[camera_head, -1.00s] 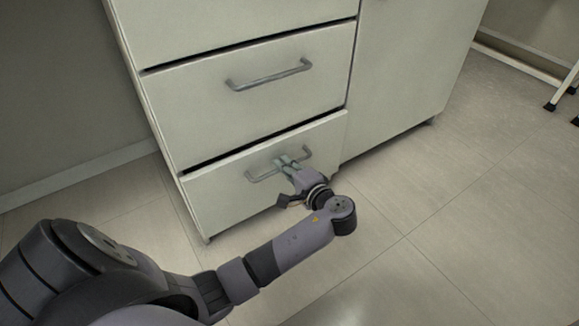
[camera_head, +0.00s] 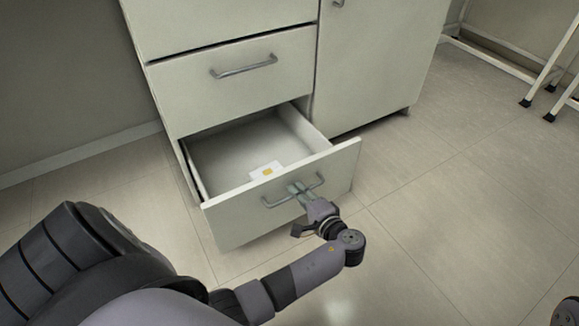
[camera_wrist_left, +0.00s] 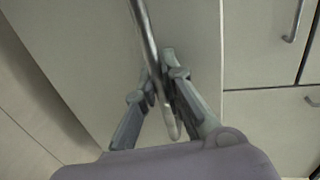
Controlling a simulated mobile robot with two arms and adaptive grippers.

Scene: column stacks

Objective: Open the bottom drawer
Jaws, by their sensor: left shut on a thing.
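The bottom drawer (camera_head: 232,224) of the pale cabinet is pulled well out, and its inside shows from above. Its grey bar handle (camera_head: 281,201) runs across the drawer front. My left gripper (camera_head: 298,189) is shut on the handle near its middle. In the left wrist view, the handle bar (camera_wrist_left: 148,50) passes between the fingers of my left gripper (camera_wrist_left: 166,88). A small white card with a yellow patch (camera_head: 266,171) lies inside the drawer near its front. My right gripper is not in view.
The closed drawer above (camera_head: 235,95) has a similar handle. A closed cabinet door (camera_head: 370,70) stands to the right. White table legs (camera_head: 545,75) stand at the far right. The tiled floor (camera_head: 450,220) is clear in front and to the right.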

